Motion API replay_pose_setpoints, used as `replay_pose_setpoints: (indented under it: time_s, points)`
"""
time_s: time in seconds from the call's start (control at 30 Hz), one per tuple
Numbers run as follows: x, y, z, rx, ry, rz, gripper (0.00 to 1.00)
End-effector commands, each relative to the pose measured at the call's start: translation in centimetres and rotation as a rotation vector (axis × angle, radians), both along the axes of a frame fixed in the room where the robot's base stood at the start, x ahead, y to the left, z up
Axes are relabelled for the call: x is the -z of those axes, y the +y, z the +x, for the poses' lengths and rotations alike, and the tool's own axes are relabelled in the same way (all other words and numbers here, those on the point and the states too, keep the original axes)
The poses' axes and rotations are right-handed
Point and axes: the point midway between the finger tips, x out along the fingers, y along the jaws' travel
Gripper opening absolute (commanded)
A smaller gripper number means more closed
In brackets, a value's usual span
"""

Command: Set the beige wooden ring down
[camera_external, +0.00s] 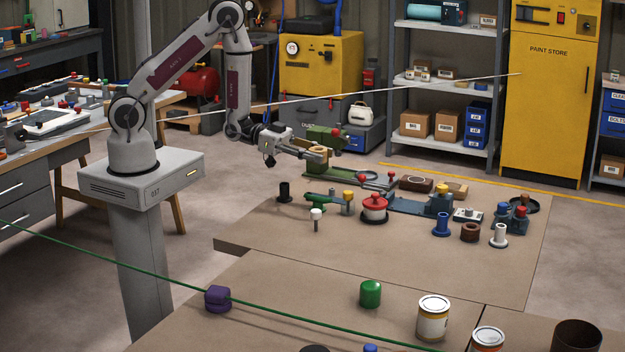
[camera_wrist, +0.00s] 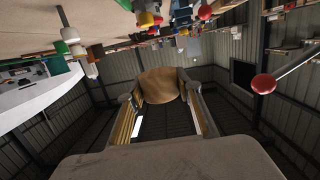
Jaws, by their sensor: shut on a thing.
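The beige wooden ring (camera_external: 318,150) is held at the tips of my gripper (camera_external: 314,155), above the far left part of the brown table. In the wrist view the ring (camera_wrist: 160,85) shows as a tan-brown piece between the two fingers of my gripper (camera_wrist: 162,92). The fingers are shut on it from both sides. The ring appears raised clear of the table top. A green machine part stands close behind the gripper in the external view, and I cannot tell the exact gap between them.
The brown table (camera_external: 290,222) carries a black cylinder (camera_external: 285,192), a green-handled tool (camera_external: 322,200), a white-topped peg (camera_external: 316,218), a red-lidded pot (camera_external: 374,207) and several other parts. Bare table lies in front of them. A green cable (camera_external: 120,260) crosses the foreground.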

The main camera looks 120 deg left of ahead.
Motion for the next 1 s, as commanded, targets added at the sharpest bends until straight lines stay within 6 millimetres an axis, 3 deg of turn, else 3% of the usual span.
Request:
replay_pose_setpoints:
  time_s: [0.5, 0.8, 1.0]
  points:
    - [2.6, 5.2, -6.6, -0.006, 0.000, -0.001, 0.13]
    - [3.3, 6.6, -9.7, -0.005, 0.000, 0.001, 0.13]
    - [3.5, 6.8, -10.4, -0.005, 0.000, 0.001, 0.13]
